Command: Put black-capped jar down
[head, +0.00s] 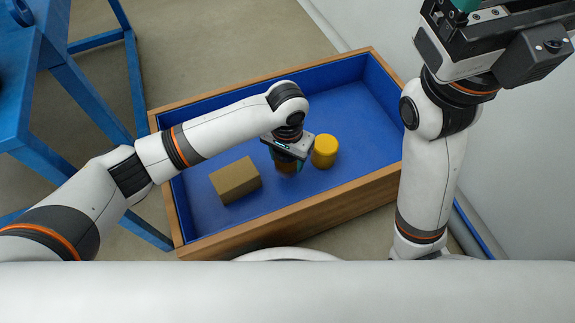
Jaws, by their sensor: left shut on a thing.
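My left gripper (287,157) reaches down into the blue-lined wooden box (362,95). It is shut on a small brown jar (285,169), which shows only in part beneath the gripper. The jar's cap is hidden by the gripper, and I cannot tell whether the jar's base touches the box floor. My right gripper (465,6) is raised at the top right, away from the box. Its fingers are cut off by the top edge, so its opening does not show.
A yellow cylinder (325,152) stands in the box just right of the jar. A tan block (235,180) lies to the left. The box floor is clear at the right and back. A blue metal frame (85,95) stands left of the box, and a pale wall is at right.

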